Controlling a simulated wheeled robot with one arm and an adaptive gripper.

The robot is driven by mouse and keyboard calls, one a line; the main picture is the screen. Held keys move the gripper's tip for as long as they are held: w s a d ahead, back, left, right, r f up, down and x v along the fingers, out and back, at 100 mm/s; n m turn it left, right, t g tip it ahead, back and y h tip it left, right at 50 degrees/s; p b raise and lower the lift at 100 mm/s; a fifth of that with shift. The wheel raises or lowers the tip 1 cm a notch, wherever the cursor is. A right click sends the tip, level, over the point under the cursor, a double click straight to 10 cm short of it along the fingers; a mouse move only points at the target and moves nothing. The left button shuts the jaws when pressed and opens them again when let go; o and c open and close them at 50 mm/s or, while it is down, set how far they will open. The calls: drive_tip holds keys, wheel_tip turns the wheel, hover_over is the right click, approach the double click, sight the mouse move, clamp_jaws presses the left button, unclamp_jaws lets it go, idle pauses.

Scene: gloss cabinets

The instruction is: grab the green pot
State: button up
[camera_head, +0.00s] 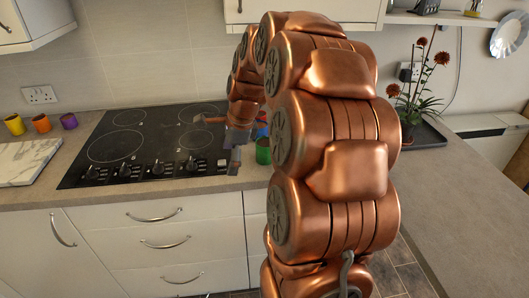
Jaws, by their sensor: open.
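The small green pot (263,152) stands on the worktop to the right of the hob, partly hidden behind my copper arm. My gripper (234,158) is open and points down near the right edge of the hob, just left of the green pot. I see no pot between its fingers. Whether a finger touches the green pot cannot be told from this view.
A blue object (262,132) shows behind the green pot, partly hidden by my arm. The black hob (130,145) lies to the left. Yellow (15,125), orange (41,124) and purple (69,121) pots and a marble board (25,160) are at far left. A potted plant (409,125) stands on the right.

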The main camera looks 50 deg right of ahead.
sight(263, 148)
drive_tip(key=d+m, duration=0.3)
drive_tip(key=d, duration=0.2)
drive_tip(key=w+d+f+m+t, duration=0.1)
drive_tip(key=d+m, duration=0.2)
drive_tip(key=d, duration=0.3)
drive_tip(key=w+d+m+h, duration=0.1)
drive_tip(key=d+m, duration=0.3)
drive_tip(key=d, duration=0.2)
drive_tip(key=shift+f+t, duration=0.3)
drive_tip(key=shift+d+f, duration=0.15)
drive_tip(key=shift+f, duration=0.05)
drive_tip(key=shift+p+x, duration=1.3)
drive_tip(key=shift+x, duration=2.45)
drive_tip(key=shift+s, duration=0.1)
drive_tip(key=shift+c, duration=0.3)
drive_tip(key=c, duration=1.4)
drive_tip(key=shift+r, duration=0.1)
